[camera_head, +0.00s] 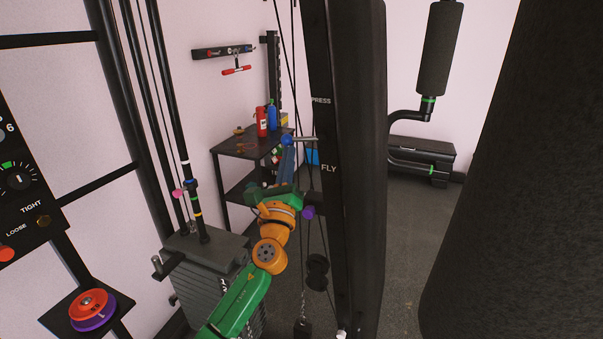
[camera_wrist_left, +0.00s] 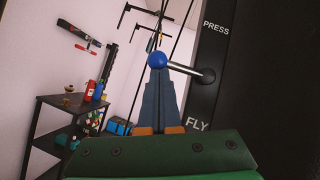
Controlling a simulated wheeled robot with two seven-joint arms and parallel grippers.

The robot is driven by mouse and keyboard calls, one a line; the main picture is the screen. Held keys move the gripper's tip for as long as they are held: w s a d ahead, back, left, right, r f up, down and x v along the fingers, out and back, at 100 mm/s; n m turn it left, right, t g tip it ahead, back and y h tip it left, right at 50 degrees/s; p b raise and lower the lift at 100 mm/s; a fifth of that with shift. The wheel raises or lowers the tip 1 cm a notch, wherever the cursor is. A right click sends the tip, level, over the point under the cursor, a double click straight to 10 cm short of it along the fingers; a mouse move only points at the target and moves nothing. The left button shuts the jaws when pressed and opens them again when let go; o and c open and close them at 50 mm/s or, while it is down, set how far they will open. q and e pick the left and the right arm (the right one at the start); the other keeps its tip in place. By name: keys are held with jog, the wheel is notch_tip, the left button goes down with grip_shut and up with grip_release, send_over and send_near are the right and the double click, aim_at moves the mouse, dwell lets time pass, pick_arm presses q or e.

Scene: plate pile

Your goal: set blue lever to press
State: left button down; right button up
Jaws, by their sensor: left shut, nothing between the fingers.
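The blue lever is a blue ball (camera_wrist_left: 157,60) on a thin metal rod, with its pivot on the black upright (camera_wrist_left: 225,75). It also shows in the head view (camera_head: 287,140). The rod points left from the pivot, about level in the head view, between the PRESS label (camera_head: 320,100) above and the FLY label (camera_head: 329,168) below. My left gripper (camera_wrist_left: 158,72) is shut and empty, its blue fingers pointing up. Its fingertips are right at the underside of the ball; whether they touch I cannot tell. My right gripper is out of view.
A black shelf (camera_head: 232,150) with red and blue bottles stands behind the lever. A weight stack (camera_head: 205,265) is left of my arm. Cables run close to the lever. A large dark pad fills the right side.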

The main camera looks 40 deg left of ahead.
pick_arm(q)
jog(key=m+h, duration=0.1)
jog(key=m, duration=0.1)
jog(key=r+m+t+h, duration=0.1)
jog(key=m+h, duration=0.1)
jog(key=m, duration=0.1)
jog(key=a+r+m+t+h, duration=0.1)
jog(key=m, duration=0.1)
jog(key=shift+r+m+h, duration=0.2)
jog(key=shift+m+h, duration=0.1)
jog(key=m+h, duration=0.1)
jog(key=r+m+h, duration=0.1)
jog(key=m, duration=0.1)
jog(key=shift+s+r+t, duration=0.1)
jog(key=shift+t, duration=0.2)
jog(key=shift+r, duration=0.3)
jog(key=shift+r, duration=0.1)
jog(key=shift+f, duration=0.4)
jog(key=b, duration=0.8)
send_near(283, 142)
jog(key=a+f+v, duration=0.1)
jog(key=v, duration=0.2)
jog(key=shift+d+r, duration=0.15)
jog(key=shift+d, duration=0.35)
